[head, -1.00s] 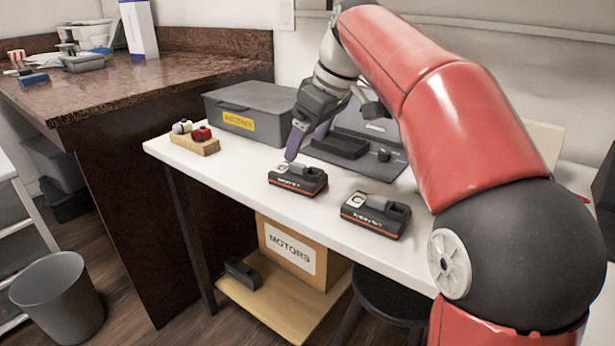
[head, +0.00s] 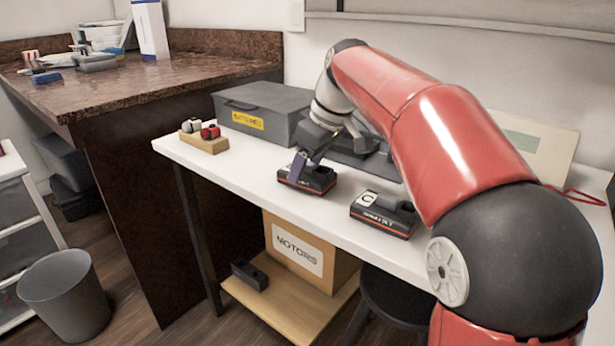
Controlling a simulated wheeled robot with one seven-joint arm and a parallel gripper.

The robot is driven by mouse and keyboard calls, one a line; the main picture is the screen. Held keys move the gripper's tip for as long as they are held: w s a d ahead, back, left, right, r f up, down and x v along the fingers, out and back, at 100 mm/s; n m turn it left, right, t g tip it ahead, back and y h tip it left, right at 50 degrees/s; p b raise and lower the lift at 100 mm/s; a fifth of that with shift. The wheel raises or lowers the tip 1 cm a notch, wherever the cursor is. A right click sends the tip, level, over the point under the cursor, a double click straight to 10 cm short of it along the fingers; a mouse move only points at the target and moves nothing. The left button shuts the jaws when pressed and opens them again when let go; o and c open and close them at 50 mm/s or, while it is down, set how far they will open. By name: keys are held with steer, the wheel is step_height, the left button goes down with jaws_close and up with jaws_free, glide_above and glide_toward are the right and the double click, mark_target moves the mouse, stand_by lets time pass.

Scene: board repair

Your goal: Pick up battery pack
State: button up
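Two black battery packs with orange stripes lie on the white table. The left pack (head: 314,182) is directly under my gripper (head: 305,168). The right pack (head: 385,214), with a white "C" label, lies apart and clear of the arm. My gripper points down, with its purple-grey fingers at the top of the left pack, covering part of it. The far finger is mostly hidden, so I cannot tell whether the fingers are open or closed on it. The left pack seems to rest on the table.
A grey box labelled batteries (head: 262,108) stands behind, left of the gripper. A wooden block with red and white knobs (head: 203,137) sits at the table's left end. A dark grey item behind the gripper is partly hidden by the arm. The table front between the packs is clear.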

steer(key=c, duration=0.4)
steer(key=shift+c, duration=0.3)
steer(key=shift+r, duration=0.1)
step_height(320, 180, up, 20)
steer(key=p, duration=0.6)
steer(key=shift+p, duration=0.35)
